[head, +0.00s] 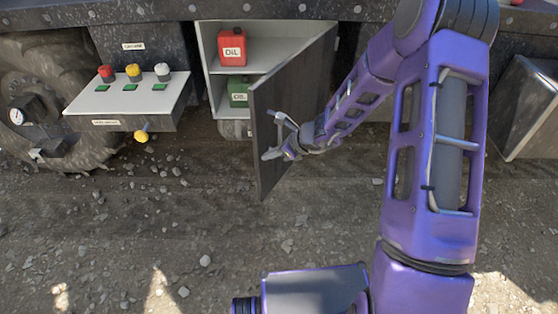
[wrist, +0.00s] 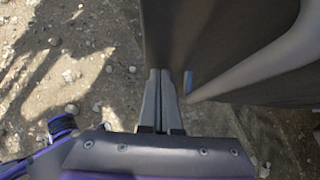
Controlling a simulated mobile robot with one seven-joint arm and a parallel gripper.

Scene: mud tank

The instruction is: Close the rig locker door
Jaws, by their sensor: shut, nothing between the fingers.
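The rig locker (head: 205,70) is a pale-walled cabinet in the dark vehicle body, with its interior showing. Its dark door (head: 267,178) stands partly open, hinged at the right, its free edge swung out toward the head camera. The door also fills the upper middle of the wrist view (wrist: 205,30). A pale grey bar, seemingly the handle, crosses its face in the wrist view (wrist: 255,70). My gripper (head: 268,155) is shut and empty at the outer face, near the free edge. In the wrist view its fingertips (wrist: 158,73) overlap the door; contact cannot be told.
A red oil can (head: 232,47) stands on the upper shelf and a green can (head: 239,92) below, both inside the locker. A control panel (head: 125,95) with coloured buttons juts out left of the opening. Gravel ground (head: 130,230) in front is open.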

